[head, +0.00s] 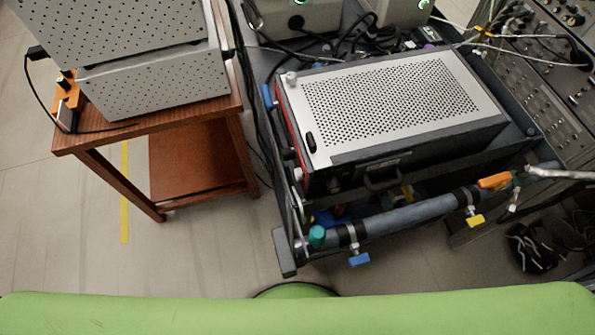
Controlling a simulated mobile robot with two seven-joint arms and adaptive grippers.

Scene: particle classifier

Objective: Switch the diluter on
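No label that I can read marks the diluter, so I cannot tell which device it is. A black unit with a perforated silver top (340,140) lies on a dark cart (285,255) right of centre. It has a handle (382,182) on its near side and a red edge on its left side. I cannot make out a switch or whether it is on. Neither of my grippers is in view.
Two perforated grey boxes (165,84) stand on a wooden table (235,102) at left. A grey pipe (405,217) with blue (359,259) and yellow (475,221) valve handles crosses the cart's front. Cables and devices with green lights are behind. Bare floor shows at lower left.

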